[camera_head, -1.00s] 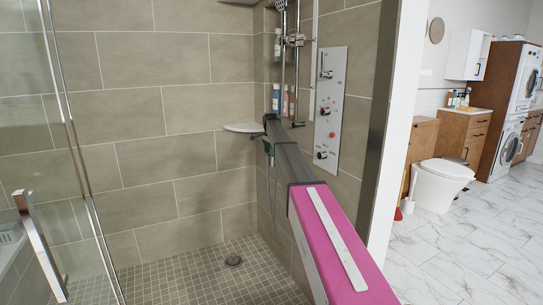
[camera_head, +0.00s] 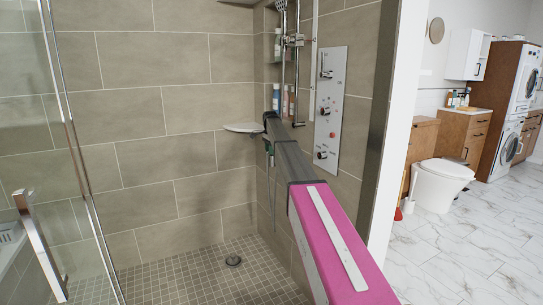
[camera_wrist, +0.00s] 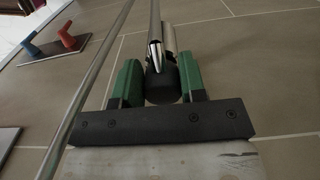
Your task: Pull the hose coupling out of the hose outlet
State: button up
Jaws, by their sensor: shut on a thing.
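My gripper (camera_wrist: 157,85) has two green fingers, one on each side of a dark round piece, the hose coupling (camera_wrist: 162,86). The fingers are shut on it. A chrome hose end (camera_wrist: 155,55) and another shiny cylinder run up from the dark piece in the wrist view. The hose outlet cannot be made out, so I cannot tell whether the coupling is still seated in it. In the head view my gripper (camera_head: 269,148) is small, at the far end of my arm by the shower wall, and the thin hose (camera_head: 273,195) hangs below it.
The shower panel (camera_head: 331,110) with knobs is right of my arm. A corner shelf (camera_head: 243,128) is close left of the gripper, and bottles (camera_head: 276,97) stand behind. A glass door with a metal handle (camera_head: 40,245) is at left.

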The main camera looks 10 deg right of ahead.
jog(key=shift+r, duration=2.35)
jog(key=shift+r, duration=2.9)
